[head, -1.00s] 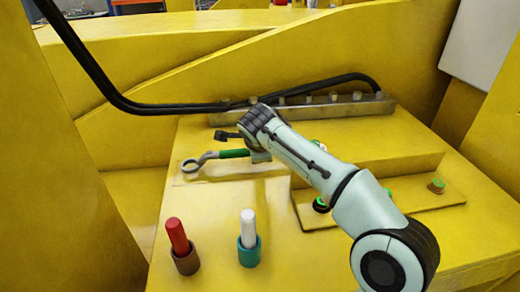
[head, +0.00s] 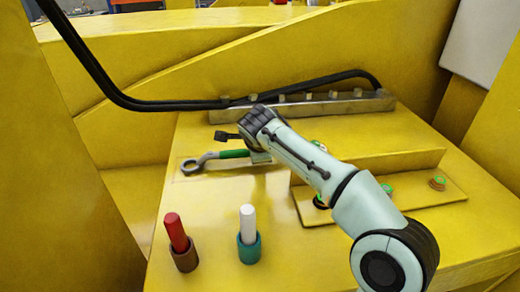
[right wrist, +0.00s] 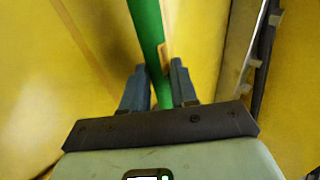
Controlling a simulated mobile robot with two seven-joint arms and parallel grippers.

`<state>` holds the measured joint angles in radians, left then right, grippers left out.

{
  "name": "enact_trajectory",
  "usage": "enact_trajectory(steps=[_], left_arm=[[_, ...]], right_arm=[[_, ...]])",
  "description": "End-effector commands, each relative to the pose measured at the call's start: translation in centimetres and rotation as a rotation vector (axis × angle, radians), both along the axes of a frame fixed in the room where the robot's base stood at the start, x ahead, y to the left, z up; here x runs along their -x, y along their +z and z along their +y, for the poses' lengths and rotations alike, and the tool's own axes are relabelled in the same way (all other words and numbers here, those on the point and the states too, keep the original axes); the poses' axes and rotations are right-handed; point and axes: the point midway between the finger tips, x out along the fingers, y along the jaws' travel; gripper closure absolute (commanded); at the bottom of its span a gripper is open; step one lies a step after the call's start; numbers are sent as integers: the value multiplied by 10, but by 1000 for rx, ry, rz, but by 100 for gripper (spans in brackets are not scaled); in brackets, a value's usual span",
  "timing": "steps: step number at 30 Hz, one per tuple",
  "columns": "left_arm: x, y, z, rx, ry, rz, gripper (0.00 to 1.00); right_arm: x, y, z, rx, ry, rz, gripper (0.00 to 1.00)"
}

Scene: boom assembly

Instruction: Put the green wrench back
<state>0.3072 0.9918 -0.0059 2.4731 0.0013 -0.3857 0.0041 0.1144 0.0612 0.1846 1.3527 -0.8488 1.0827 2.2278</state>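The green wrench (head: 233,154) has a green handle and a grey ring end (head: 190,166) pointing left. It is over a pale outlined patch (head: 182,180) on the yellow table; I cannot tell whether it touches the surface. My right gripper (head: 260,157) is at the right end of the handle, partly hidden by its own arm in the head view. In the right wrist view the green handle (right wrist: 148,30) runs between the two fingers of the right gripper (right wrist: 158,80), which appear closed against it. My left gripper is not in view.
A red-topped marker in a brown cup (head: 185,258) and a white-topped one in a teal cup (head: 249,248) stand at the front. A yellow bracket (head: 410,165) with green-ringed parts is on the right. A metal rail (head: 330,108) and black hoses (head: 180,104) lie behind.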

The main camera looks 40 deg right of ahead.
Motion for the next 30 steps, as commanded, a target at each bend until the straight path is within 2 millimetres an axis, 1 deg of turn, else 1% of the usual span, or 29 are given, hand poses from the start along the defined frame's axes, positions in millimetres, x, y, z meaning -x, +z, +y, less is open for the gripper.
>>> enact_trajectory(steps=[1, 2, 10, 14, 17, 24, 30], left_arm=[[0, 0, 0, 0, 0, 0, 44], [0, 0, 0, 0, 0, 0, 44], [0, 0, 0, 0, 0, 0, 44], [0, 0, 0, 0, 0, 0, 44], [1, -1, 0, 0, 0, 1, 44], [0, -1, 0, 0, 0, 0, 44], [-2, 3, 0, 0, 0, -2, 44]], right_arm=[[0, 2, 0, 1, 0, -4, 55], [0, 2, 0, 1, 0, -4, 45], [0, -1, 0, -4, -1, 5, 44], [3, 4, 3, -2, 0, 1, 44], [10, 16, 9, -1, 1, -2, 44], [37, 58, 31, -2, 3, -5, 44], [57, 88, 46, -1, 1, -4, 44]])
